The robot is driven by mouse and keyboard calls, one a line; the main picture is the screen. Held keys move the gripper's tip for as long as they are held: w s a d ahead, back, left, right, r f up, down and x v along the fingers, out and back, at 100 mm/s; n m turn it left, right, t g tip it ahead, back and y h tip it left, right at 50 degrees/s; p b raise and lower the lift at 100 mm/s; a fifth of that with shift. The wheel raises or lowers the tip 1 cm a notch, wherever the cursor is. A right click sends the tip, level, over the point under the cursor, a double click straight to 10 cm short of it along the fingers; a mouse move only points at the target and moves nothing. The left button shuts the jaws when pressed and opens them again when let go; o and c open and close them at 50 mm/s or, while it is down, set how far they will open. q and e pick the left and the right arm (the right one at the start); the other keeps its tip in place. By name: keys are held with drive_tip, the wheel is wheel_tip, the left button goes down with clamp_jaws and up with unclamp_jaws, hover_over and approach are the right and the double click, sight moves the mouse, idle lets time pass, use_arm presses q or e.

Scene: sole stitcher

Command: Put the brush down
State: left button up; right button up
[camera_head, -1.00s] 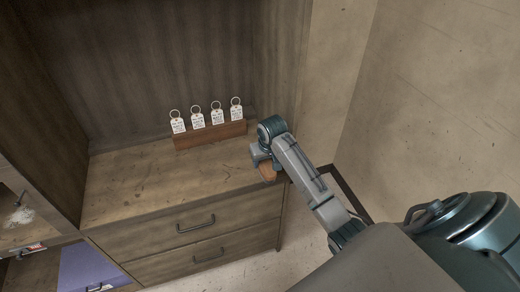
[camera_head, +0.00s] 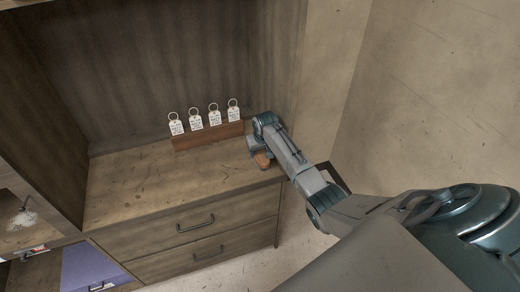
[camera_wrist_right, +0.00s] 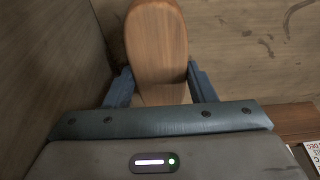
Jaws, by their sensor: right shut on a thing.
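The brush shows as a brown wooden body (camera_wrist_right: 157,45) in the right wrist view, between the two blue fingers of my right gripper (camera_wrist_right: 160,88). Its bristles are hidden from this side. In the head view a small brown part of the brush (camera_head: 262,160) shows below my right gripper (camera_head: 256,150). The gripper is shut on it, low over the right end of the wooden cabinet top (camera_head: 150,185). I cannot tell whether the brush touches the top. My left gripper is not in view.
A wooden rack (camera_head: 208,136) with several white key tags stands at the back of the cabinet top, just left of my right gripper. The cabinet's side wall (camera_head: 277,80) is close on the right. The left and middle of the top are clear. Drawers with handles (camera_head: 195,224) are below.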

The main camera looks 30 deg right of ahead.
drive_tip(key=shift+f, duration=0.1)
drive_tip(key=o, duration=0.9)
drive_tip(key=b+v, duration=0.1)
drive_tip(key=v, duration=1.1)
drive_tip(key=shift+b, duration=0.35)
